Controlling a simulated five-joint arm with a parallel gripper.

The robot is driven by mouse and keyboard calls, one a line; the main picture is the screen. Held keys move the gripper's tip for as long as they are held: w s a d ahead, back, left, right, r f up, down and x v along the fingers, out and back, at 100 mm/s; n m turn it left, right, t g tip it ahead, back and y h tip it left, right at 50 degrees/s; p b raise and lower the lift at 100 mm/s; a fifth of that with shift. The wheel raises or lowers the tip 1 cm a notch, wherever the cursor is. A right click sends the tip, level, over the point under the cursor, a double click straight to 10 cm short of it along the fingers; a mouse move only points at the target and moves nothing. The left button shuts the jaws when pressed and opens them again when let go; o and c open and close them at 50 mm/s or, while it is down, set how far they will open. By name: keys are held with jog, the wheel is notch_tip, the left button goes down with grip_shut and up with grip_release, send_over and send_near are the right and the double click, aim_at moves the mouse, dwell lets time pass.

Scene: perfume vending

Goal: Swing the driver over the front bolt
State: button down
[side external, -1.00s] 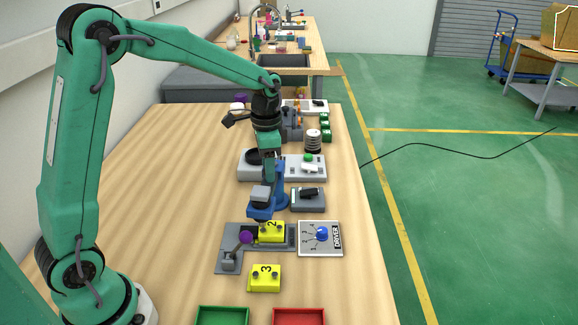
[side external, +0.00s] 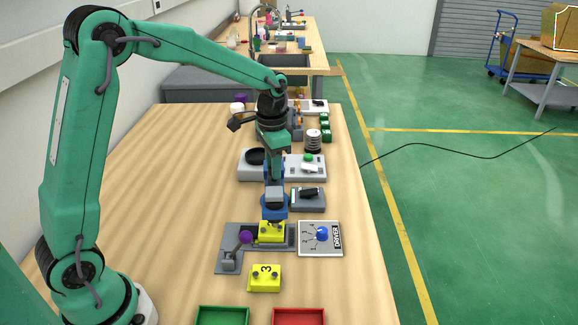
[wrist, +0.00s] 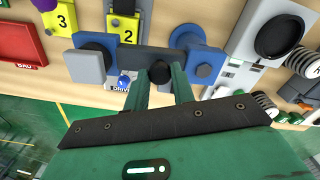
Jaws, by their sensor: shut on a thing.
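The driver is a swing arm with a blue head (side external: 274,209) and a grey block on it. My gripper (wrist: 160,85) is shut on the driver's black knob (wrist: 160,71). Yellow block 2 (side external: 270,238) sits in the grey fixture (side external: 234,234) with dark bolts on top. The driver head is at the block's far edge in the side view and hides part of it; its height above the bolts is unclear.
A lever with a purple ball (side external: 245,237) stands left of block 2. The DRIVER dial panel (side external: 308,246) is to the right. Yellow block 3 (side external: 264,285), a green tray (side external: 222,309) and a red tray (side external: 299,310) lie nearer. The table's left side is clear.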

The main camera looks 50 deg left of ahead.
jog(key=shift+w+d+r+n, duration=0.1)
jog(key=shift+w+d+n, duration=0.15)
jog(key=shift+n, duration=0.25)
jog(key=c, duration=1.2)
grip_release()
jog(key=shift+o, duration=0.2)
jog(key=shift+a, duration=0.1)
jog(key=shift+r, duration=3.9)
jog(key=shift+s, duration=0.15)
